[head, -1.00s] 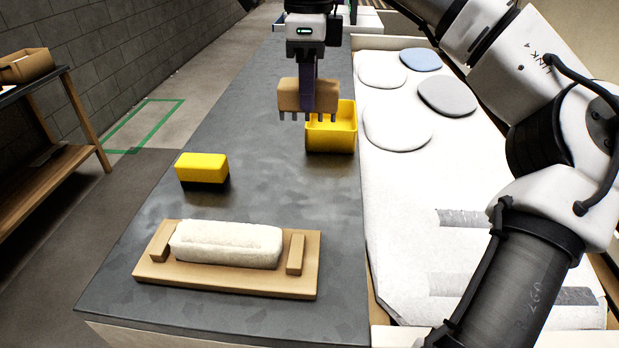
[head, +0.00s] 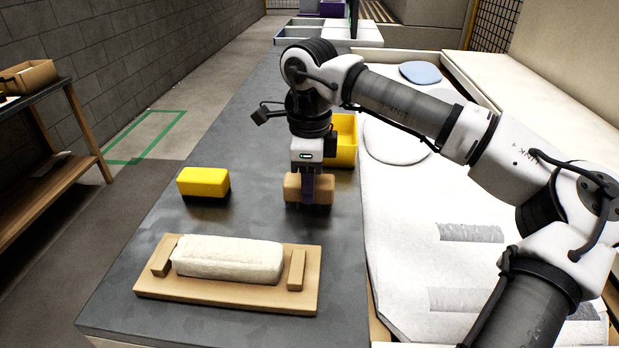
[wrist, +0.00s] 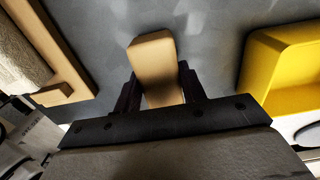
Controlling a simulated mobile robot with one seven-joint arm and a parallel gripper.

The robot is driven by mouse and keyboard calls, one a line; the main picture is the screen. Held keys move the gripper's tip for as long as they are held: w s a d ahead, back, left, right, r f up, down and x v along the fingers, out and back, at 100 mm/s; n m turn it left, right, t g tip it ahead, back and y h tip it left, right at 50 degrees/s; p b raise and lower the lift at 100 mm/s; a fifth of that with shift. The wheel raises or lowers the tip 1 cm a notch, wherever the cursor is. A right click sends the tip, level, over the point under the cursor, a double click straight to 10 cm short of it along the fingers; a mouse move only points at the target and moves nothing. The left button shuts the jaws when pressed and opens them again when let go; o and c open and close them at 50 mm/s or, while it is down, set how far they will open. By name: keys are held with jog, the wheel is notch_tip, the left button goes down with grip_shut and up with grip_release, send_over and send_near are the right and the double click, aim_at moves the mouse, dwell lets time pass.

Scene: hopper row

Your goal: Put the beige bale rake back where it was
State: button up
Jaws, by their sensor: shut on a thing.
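The beige bale rake (head: 294,187) is in my gripper (head: 308,188), which points down over the grey worktop in the head view. Its block looks low, close to the worktop; I cannot tell whether its tines touch. In the wrist view the rake (wrist: 155,62) sits between the two dark fingers of my gripper (wrist: 160,92). My gripper is shut on it. The tines are hard to make out now.
A yellow bin (head: 345,140) stands behind my gripper, partly hidden. A yellow and black block (head: 203,182) lies to the left. A white bale (head: 228,258) rests on a wooden board (head: 220,293) in front. Grey worktop (head: 150,215) is bare around these.

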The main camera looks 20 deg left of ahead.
jog(key=shift+f, duration=0.15)
jog(key=o, duration=1)
jog(key=shift+o, duration=0.2)
notch_tip(320, 180, up, 12)
jog(key=shift+r, duration=0.25)
